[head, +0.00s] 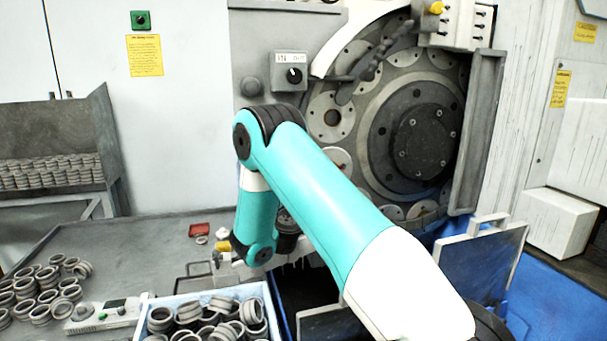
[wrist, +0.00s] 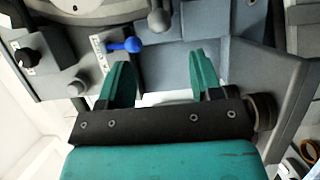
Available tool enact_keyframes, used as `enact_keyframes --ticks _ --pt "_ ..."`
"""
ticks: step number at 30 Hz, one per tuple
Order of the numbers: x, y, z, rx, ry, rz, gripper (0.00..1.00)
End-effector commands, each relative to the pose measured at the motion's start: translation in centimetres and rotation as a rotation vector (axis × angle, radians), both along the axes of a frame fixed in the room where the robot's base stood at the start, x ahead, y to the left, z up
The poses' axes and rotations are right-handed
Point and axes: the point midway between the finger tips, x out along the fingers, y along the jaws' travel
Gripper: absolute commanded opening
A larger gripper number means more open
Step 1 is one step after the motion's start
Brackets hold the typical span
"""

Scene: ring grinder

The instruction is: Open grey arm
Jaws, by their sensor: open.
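The grey arm (head: 376,62) is a dark, knobbly lever across the upper left of the round grinder face in the head view. In the wrist view a grey ball-ended lever (wrist: 159,18) shows at the top; I cannot tell if it is part of that arm. My gripper (wrist: 163,68) has its two green fingers spread wide with nothing between them. A grey machine surface lies beyond the fingers. In the head view my arm reaches down to the lower left of the grinder, well below the grey arm, and the fingers are not clear.
The grinder's large dark disc (head: 422,140) is ringed by round plates. A blue knob (wrist: 132,45) is near the left finger. A crate of rings (head: 266,291) and loose rings (head: 40,287) cover the lower left. A metal panel (head: 480,262) stands at the lower right.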

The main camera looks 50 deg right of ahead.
Motion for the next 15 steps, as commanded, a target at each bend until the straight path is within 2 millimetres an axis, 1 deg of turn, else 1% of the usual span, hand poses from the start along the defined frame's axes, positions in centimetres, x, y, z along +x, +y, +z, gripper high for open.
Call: enact_keyframes --ticks 1,6,12,15 --pt "0.7 -1.2 0.6 0.001 -0.004 -0.005 0.59" --pt "2.8 -4.5 0.6 0.000 -0.006 -0.006 0.59" --pt "4.9 -7.5 0.4 0.001 -0.004 -0.004 0.59" --pt "5.6 -8.5 0.2 0.001 -0.004 -0.003 0.59"
